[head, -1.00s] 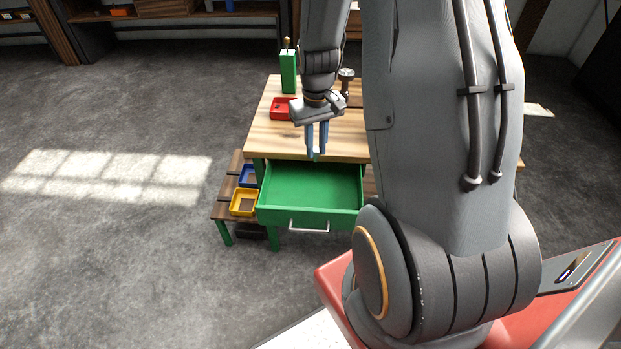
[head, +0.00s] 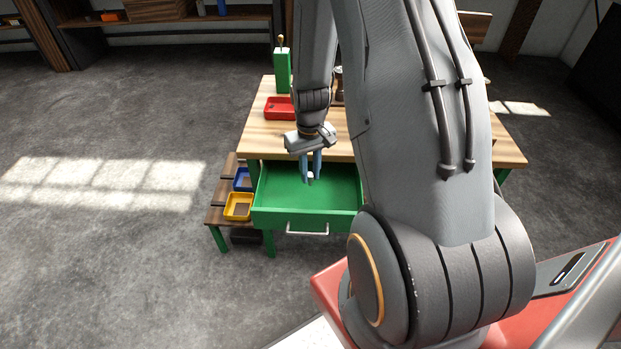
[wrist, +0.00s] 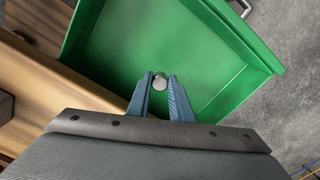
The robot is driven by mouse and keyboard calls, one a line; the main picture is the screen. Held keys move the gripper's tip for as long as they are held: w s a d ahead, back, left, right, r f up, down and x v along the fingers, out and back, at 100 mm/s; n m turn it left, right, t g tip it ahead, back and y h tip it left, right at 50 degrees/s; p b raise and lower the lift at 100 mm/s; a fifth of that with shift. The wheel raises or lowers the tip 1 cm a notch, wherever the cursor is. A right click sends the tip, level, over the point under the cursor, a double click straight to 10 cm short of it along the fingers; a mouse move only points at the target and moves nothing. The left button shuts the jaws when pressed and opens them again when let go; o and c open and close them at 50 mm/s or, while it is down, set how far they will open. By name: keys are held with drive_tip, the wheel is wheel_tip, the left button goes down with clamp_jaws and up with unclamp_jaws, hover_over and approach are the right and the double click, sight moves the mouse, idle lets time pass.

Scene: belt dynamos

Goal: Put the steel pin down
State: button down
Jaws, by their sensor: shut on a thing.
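The steel pin (wrist: 159,82) is a small, round, pale metal piece between my gripper's blue fingers in the wrist view. It also shows as a light spot at the fingertips in the head view (head: 310,175). My gripper (wrist: 160,90) is shut on the pin and points down. In the head view my gripper (head: 311,178) is over the open green drawer (head: 275,190) of the workbench. The drawer looks empty in both views. I cannot tell how far the pin is above the drawer floor.
The wooden bench top (head: 262,135) lies just behind the drawer, with a red tray (head: 279,108) and a green block (head: 283,70) on it. A low side shelf at the left holds a yellow bin (head: 238,207) and a blue bin (head: 243,180). The drawer handle (head: 307,230) faces front.

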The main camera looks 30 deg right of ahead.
sight(310, 175)
drive_tip(key=shift+f, duration=1.45)
drive_tip(key=shift+f, duration=0.1)
drive_tip(key=c, duration=1.6)
unclamp_jaws()
